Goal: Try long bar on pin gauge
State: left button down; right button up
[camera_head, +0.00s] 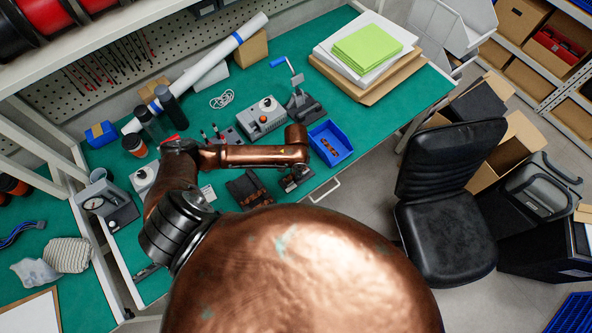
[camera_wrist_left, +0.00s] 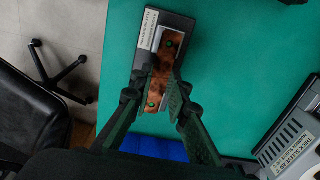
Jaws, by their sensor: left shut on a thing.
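My left gripper (camera_head: 293,174) is low over the bench, in front of the blue bin. In the left wrist view its two fingers (camera_wrist_left: 164,78) are shut on a long copper bar (camera_wrist_left: 163,66). The bar lies along the top of a dark pin gauge (camera_wrist_left: 183,27) with a white label. A green spot shows near each end of the bar, at its holes; I cannot tell whether pins pass through them. The fingers hide part of the bar's middle and sides. Whether the bar sits flat on the gauge is unclear. My right gripper is not in view.
A dark holder (camera_head: 247,188) with copper parts lies to the left. A grey device (camera_head: 262,119) and a blue-handled lever press (camera_head: 297,98) stand farther back.

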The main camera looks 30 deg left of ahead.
pick_arm(q)
jog(key=shift+f, duration=0.2)
jog(key=shift+f+p, duration=0.25)
jog(key=shift+p, duration=0.15)
dwell(0.7)
jog(key=c, duration=1.8)
grip_release()
jog(key=shift+r, duration=0.15)
jog(key=shift+r+p, duration=1.4)
jog(key=shift+p, duration=0.85)
